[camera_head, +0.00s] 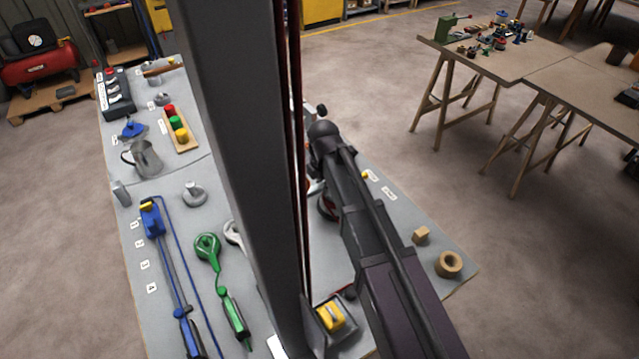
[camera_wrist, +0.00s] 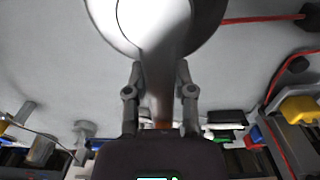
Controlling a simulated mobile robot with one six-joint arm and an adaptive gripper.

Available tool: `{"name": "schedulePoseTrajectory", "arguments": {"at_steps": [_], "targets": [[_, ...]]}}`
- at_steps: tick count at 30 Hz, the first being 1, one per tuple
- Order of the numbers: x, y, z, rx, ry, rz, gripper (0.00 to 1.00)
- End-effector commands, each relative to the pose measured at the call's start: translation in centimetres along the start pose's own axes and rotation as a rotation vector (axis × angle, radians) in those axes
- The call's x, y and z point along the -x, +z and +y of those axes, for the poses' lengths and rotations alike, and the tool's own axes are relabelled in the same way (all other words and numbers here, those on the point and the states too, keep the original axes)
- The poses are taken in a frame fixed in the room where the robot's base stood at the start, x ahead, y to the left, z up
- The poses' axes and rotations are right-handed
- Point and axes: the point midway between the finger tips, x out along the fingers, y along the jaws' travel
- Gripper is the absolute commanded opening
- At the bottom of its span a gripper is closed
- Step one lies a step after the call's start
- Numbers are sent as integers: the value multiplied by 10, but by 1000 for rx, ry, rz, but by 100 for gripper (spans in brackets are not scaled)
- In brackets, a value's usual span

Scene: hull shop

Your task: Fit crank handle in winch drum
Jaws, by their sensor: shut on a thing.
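In the wrist view, my gripper (camera_wrist: 159,78) has a finger on each side of the crank handle (camera_wrist: 160,52) and is shut on it. The handle shows as a smooth grey bar, with a brownish part low between the fingers. It reaches up across a large round grey part with a bright white face (camera_wrist: 140,12), which looks like the winch drum and is cut by the top edge. I cannot tell whether the handle is seated in it or only in front of it. In the head view, my column and arm hide the gripper, the handle and most of the drum area.
The grey bench carries a yellow block in a dark holder (camera_head: 331,316), a tan ring (camera_head: 449,264), a green tackle (camera_head: 207,248), a blue tackle (camera_head: 152,218) and a metal jug (camera_head: 145,158). A red cord (camera_wrist: 262,19) runs across the wrist view.

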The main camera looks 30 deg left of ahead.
Motion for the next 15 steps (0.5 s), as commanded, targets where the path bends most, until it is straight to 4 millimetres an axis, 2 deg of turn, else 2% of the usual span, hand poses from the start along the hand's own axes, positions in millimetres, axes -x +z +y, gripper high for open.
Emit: {"name": "schedulePoseTrajectory", "arguments": {"at_steps": [6,7,10,11,15], "targets": [[0,0,0,0,0,-1,0],[0,0,0,0,0,-1,38],[0,0,0,0,0,-1,68],[0,0,0,0,0,0,73],[0,0,0,0,0,0,73]]}}
